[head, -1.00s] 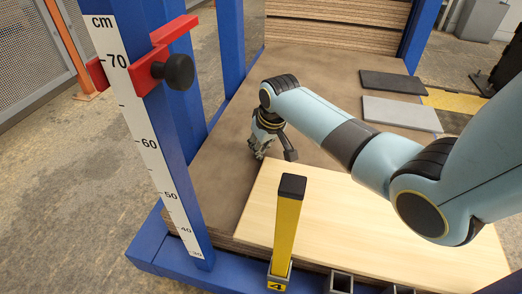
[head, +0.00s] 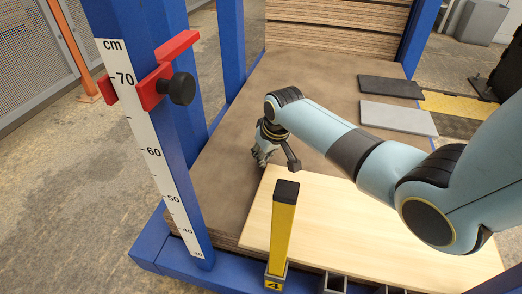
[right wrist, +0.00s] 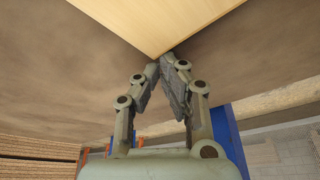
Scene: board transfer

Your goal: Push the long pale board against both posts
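The long pale board (head: 370,228) lies flat on a brown sheet stack, its far left corner beside my right gripper (head: 260,161). The board's corner also shows at the top of the right wrist view (right wrist: 165,22). There my right gripper's fingertips (right wrist: 163,63) are together at that corner, with no thing seen between them; whether they touch it I cannot tell. A yellow post (head: 283,230) with a black cap stands at the near edge, in front of the board. A blue post (head: 178,165) with a cm scale stands left of the board. My left gripper is out of view.
The brown sheet (head: 225,165) has free room left of the board. A dark slab (head: 390,87) and a grey slab (head: 398,116) lie at the back right. A red clamp (head: 152,88) with a black knob sits on the blue post. A blue frame borders the stack.

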